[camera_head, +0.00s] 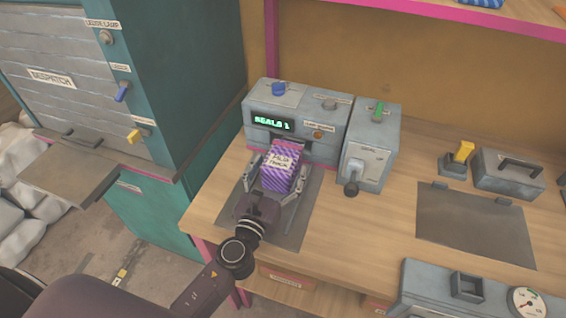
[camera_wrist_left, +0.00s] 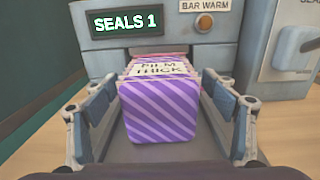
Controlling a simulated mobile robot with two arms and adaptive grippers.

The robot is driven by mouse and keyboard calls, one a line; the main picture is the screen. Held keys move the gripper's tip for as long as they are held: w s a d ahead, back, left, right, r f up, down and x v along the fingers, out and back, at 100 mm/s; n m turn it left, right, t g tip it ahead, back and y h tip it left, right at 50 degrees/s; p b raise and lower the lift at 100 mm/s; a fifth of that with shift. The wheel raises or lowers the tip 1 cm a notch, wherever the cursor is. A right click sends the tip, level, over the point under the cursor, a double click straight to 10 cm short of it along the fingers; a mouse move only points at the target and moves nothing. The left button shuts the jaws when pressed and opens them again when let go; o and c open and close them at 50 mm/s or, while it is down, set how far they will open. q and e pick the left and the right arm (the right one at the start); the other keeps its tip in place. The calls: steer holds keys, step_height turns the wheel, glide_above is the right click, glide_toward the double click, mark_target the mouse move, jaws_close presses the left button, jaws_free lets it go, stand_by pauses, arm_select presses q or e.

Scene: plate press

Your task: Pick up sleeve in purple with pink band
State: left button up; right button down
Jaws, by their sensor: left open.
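The sleeve (camera_head: 283,172) is a purple striped block with a cream label on top, standing on the dark plate in front of the sealing machine. In the left wrist view the sleeve (camera_wrist_left: 158,112) shows its striped near face and a label reading "FILM THICK"; a pinkish edge shows at its far end. My left gripper (camera_head: 278,177) is open, with one finger on each side of the sleeve. In the left wrist view, gaps show between the sleeve and both fingers. My right gripper is not in view.
The grey sealing machine (camera_head: 334,128) with a "SEALS 1" display stands right behind the sleeve, and a lever unit (camera_head: 371,150) stands to its right. A dark mat (camera_head: 475,225), a grey box (camera_head: 508,175) and a gauge unit (camera_head: 440,290) are further right. A teal despatch cabinet (camera_head: 200,60) stands left.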

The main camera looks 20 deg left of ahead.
mark_target(283, 160)
arm_select(q)
steer(key=w, duration=0.2)
steer(key=shift+w, duration=0.6)
steer(key=c, duration=1.3)
steer(key=shift+c, duration=0.9)
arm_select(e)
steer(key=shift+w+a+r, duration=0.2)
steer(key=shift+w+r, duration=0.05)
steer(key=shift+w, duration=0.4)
